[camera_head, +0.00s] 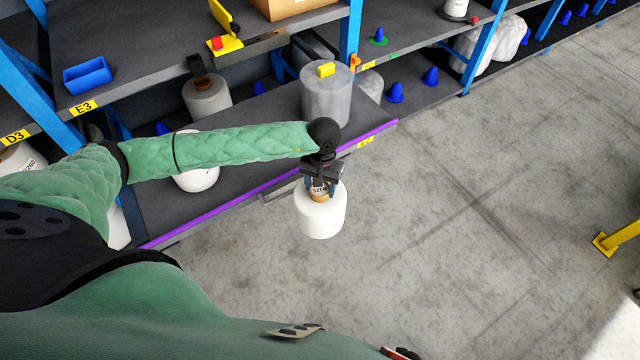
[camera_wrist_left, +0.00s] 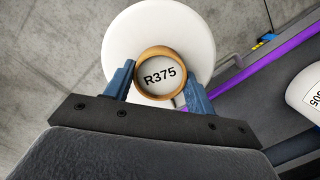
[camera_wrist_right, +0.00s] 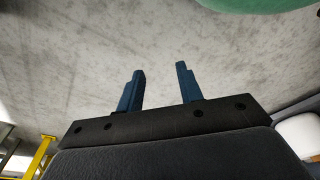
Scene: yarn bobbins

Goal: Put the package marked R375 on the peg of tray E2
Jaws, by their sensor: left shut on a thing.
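The package marked R375 (camera_head: 320,213) is a white yarn bobbin with a brown core tube, hanging upright in front of the shelf edge. The left wrist view shows its core with the label R375 (camera_wrist_left: 160,76) and the white yarn around it. My left gripper (camera_head: 319,186) is shut on the core tube, one finger on each side. My right gripper (camera_wrist_right: 160,88) shows in the right wrist view, with its fingers apart and nothing between them. The lower shelf tray (camera_head: 240,160) has a purple front edge; its yellow label is too small to read.
Blue posts (camera_head: 352,35) bound the bays. Blue pegs (camera_head: 430,76) stand farther right.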

